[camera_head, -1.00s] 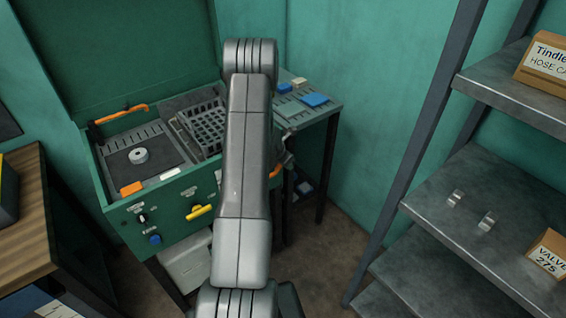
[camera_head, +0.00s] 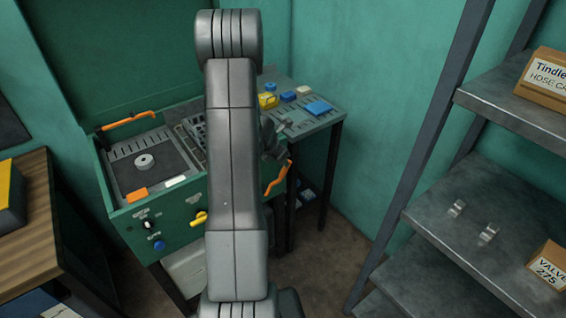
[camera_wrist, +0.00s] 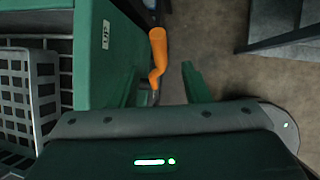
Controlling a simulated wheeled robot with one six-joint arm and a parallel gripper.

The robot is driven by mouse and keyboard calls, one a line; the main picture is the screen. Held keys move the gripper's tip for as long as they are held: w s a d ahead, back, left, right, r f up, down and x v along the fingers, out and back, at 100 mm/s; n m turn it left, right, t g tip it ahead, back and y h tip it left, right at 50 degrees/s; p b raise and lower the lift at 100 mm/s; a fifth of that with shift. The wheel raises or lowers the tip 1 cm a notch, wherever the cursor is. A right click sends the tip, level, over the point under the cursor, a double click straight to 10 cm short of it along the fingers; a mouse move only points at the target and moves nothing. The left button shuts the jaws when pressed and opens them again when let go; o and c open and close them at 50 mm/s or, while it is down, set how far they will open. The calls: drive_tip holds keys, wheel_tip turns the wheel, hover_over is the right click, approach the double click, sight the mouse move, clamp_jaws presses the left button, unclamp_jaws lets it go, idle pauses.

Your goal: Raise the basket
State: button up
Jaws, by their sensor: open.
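The grey slotted basket (camera_head: 193,122) sits in the right part of an open green washer cabinet (camera_head: 178,214). My arm hides most of it in the head view. In the wrist view the basket (camera_wrist: 35,92) shows at the left edge. An orange crank-like handle (camera_head: 278,179) stands out from the cabinet's right side. In the wrist view this handle (camera_wrist: 157,58) is ahead of my gripper, beside a label reading UP (camera_wrist: 106,35).
A side table (camera_head: 318,120) with blue, yellow and white blocks adjoins the cabinet. A metal shelf (camera_head: 480,190) stands at the right and a wooden bench (camera_head: 32,225) at the left. Bare floor (camera_head: 325,255) lies between cabinet and shelf.

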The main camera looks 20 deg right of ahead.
sight(287, 170)
drive_tip(key=shift+v, duration=1.05)
drive_tip(key=b+x, duration=0.2)
drive_tip(key=x, duration=1.2)
drive_tip(key=shift+s+a, duration=0.1)
drive_tip(key=shift+r, duration=0.1)
